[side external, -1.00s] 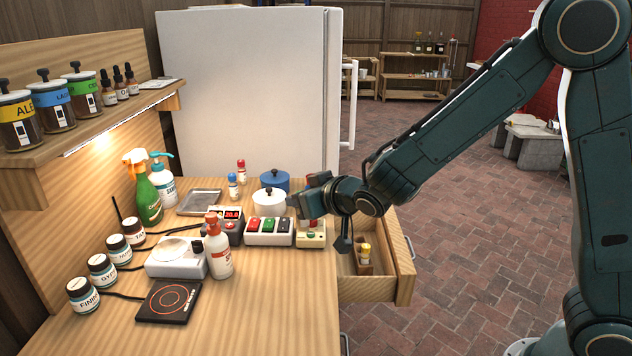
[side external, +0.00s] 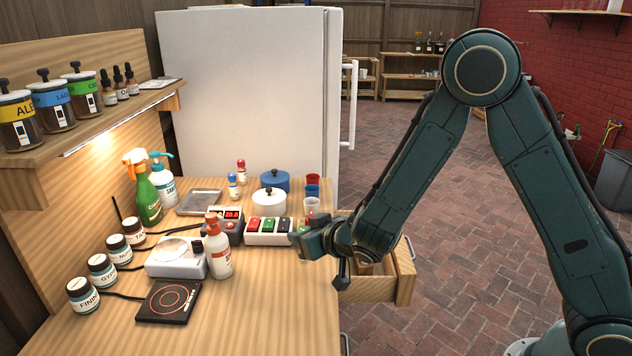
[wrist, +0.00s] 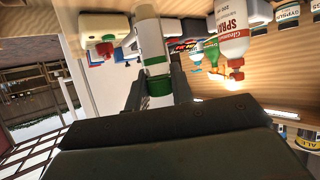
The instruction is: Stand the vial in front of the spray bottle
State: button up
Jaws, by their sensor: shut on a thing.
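My gripper (side external: 302,240) is over the right part of the wooden table, beside the switch box. In the wrist view, my gripper (wrist: 160,90) is shut on the vial (wrist: 149,40), which has a pale body and green bands at the jaws. A green trigger bottle (side external: 147,195) stands farther back left.
The scale (side external: 172,260), hot plate (side external: 168,302) and several jars (side external: 83,296) are left of the white bottle. The switch box (side external: 266,228), white pot (side external: 269,203) and cups (side external: 312,191) are behind. An open drawer (side external: 372,290) is at right. The front right tabletop is clear.

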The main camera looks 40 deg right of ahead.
jog(key=shift+f, duration=1.85)
jog(key=shift+f, duration=0.1)
jog(key=o, duration=1)
jog(key=shift+s, duration=0.1)
jog(key=v, duration=0.7)
jog(key=shift+s+r, duration=0.15)
jog(key=shift+r, duration=0.05)
